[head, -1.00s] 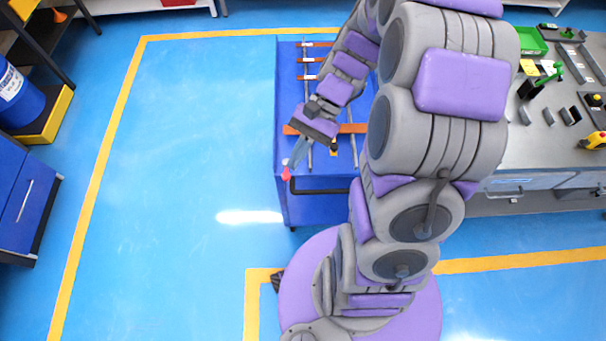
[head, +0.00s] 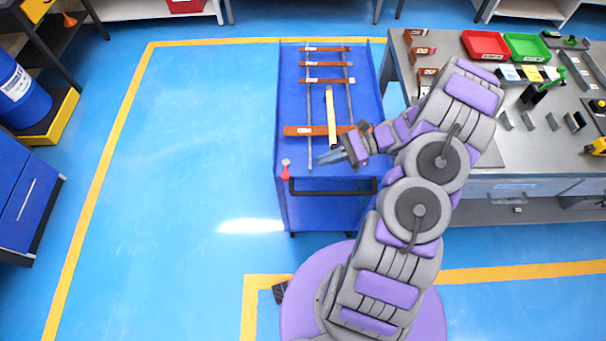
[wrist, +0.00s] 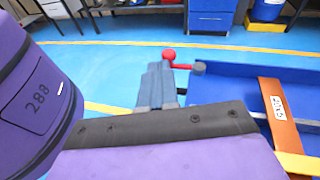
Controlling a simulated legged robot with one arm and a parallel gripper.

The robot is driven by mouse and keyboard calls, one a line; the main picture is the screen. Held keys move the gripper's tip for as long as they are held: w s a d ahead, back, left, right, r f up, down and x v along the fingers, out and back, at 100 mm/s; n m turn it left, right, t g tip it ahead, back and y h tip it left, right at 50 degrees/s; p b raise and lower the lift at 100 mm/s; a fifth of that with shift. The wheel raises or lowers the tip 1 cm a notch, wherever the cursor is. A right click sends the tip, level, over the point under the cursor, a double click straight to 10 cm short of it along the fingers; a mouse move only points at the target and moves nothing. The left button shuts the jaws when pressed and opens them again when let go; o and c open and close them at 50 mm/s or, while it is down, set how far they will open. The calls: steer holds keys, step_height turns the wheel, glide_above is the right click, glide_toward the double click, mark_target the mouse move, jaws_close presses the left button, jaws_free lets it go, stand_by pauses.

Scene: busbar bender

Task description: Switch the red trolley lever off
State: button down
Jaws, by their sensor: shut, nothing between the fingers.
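The red lever (head: 285,172) sits at the near left corner of the blue trolley (head: 292,105), with a pale round end on its far side. In the wrist view the lever's red knob (wrist: 168,55) shows just beyond my fingertips, with a red arm running right to a grey round end. My gripper (head: 322,157) is shut and empty. It is above the trolley's near end, to the right of the lever and apart from it in the head view. In the wrist view my fingers (wrist: 160,68) overlap the lever's lower part, so contact there cannot be told.
Copper bars (head: 325,80) and a yellow bar (head: 331,118) lie on the trolley's rails. A dark handle (head: 335,192) runs along its near side. A grey workbench (head: 480,140) with red and green trays stands right. The floor left of the trolley is clear.

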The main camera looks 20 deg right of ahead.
mark_target(286, 170)
steer(key=d+f+m+t, duration=0.2)
steer(key=f, duration=0.1)
steer(key=shift+s+d+f+y, duration=0.1)
steer(key=shift+s+f+y, duration=0.1)
steer(key=shift+f+y, duration=0.1)
steer(key=b+x, duration=0.3)
steer(key=x, duration=0.7)
